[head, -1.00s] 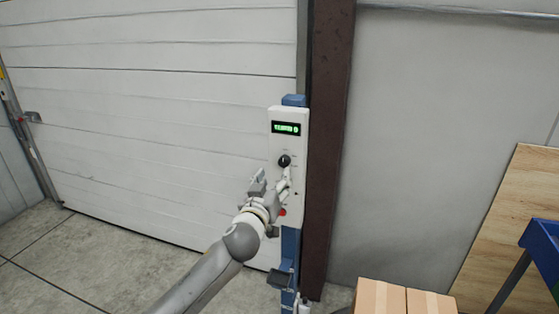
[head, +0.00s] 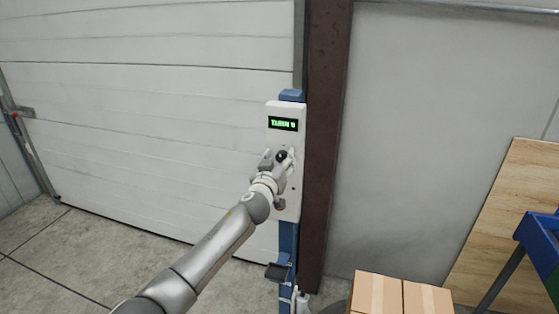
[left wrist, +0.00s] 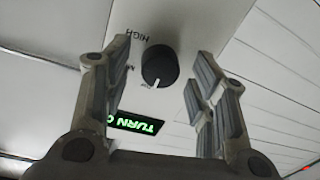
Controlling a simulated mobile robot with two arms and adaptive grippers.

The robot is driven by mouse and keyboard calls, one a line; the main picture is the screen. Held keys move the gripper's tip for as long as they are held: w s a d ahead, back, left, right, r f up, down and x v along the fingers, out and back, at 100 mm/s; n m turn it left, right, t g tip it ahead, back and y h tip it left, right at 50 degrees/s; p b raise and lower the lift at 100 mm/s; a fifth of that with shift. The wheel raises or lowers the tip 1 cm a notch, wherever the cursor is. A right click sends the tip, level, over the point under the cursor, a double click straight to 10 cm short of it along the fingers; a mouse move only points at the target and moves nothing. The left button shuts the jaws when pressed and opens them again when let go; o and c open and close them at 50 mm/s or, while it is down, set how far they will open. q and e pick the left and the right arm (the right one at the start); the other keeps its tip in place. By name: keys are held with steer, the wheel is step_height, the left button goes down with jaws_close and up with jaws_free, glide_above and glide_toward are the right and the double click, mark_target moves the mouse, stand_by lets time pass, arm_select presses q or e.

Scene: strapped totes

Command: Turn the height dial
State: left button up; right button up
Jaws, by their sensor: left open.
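The height dial is a round black knob (head: 281,155) on a white control panel (head: 287,114). In the left wrist view the dial (left wrist: 158,66) has a white mark, pointing down in that picture near a small unreadable label. "HIGH" is printed beside it, and another label is partly hidden by a finger. My left gripper (head: 278,159) is open, its fingers on either side of the dial; in the wrist view gaps show between both fingers (left wrist: 163,58) and the knob. The green display (head: 284,124) shows text beginning "TURN". My right gripper is not in view.
The panel is mounted on a blue post (head: 288,240) beside a dark brown column (head: 325,150). A white sectional door (head: 150,120) is behind to the left. Cardboard boxes (head: 378,297), a wooden board (head: 500,220) and a blue tote (head: 542,237) stand at the lower right.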

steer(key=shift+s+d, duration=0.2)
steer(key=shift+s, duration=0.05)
arm_select(q)
steer(key=shift+c, duration=0.6)
steer(key=c, duration=0.9)
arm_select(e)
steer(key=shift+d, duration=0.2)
